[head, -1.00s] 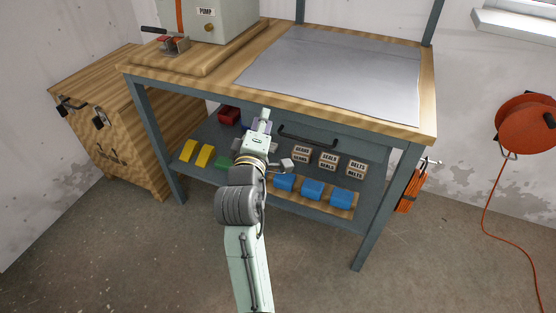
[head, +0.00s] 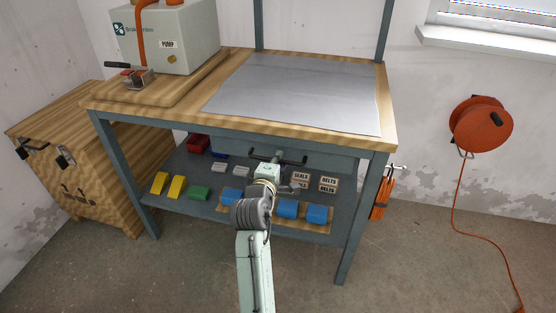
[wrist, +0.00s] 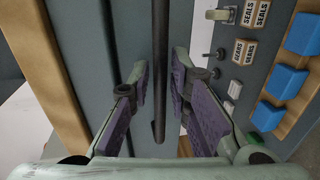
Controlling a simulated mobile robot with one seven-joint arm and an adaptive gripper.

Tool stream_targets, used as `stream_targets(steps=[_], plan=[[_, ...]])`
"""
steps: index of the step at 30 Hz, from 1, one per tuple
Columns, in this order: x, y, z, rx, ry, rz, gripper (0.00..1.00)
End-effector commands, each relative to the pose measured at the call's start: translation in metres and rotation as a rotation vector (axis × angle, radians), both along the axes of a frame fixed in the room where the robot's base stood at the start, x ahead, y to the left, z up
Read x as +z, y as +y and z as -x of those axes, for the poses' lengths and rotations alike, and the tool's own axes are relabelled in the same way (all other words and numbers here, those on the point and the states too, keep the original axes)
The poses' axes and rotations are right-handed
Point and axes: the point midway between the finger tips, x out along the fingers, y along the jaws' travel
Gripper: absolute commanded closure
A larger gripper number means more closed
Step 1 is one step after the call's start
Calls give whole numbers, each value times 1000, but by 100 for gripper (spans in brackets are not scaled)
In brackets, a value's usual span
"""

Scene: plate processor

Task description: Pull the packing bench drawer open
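The packing bench (head: 389,115) has a wooden top and grey-blue legs. Its drawer (head: 335,162) sits under the top at the front and looks closed. The dark bar handle (head: 293,160) runs across the drawer front. My gripper (head: 266,163) is at the left part of this handle in the head view. In the wrist view the handle (wrist: 160,70) runs up and down the picture between the fingers of my gripper (wrist: 161,90). The fingers are open, with a gap on each side of the bar. I cannot tell how deep the bar lies between the fingertips.
The lower shelf (head: 175,210) below the drawer holds blue, yellow and green bins and labelled boxes (head: 329,185). A wooden cabinet (head: 100,170) stands at the left. A pump unit (head: 190,40) sits on the bench. The front floor is clear.

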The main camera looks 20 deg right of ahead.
Motion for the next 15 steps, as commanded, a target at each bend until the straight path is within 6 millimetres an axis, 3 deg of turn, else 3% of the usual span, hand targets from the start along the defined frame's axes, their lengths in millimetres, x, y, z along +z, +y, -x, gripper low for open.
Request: stream_targets(steps=[11, 15], plan=[[-1, -3, -5, 1, -1, -1, 82], [-1, -3, -5, 1, -1, -1, 92]])
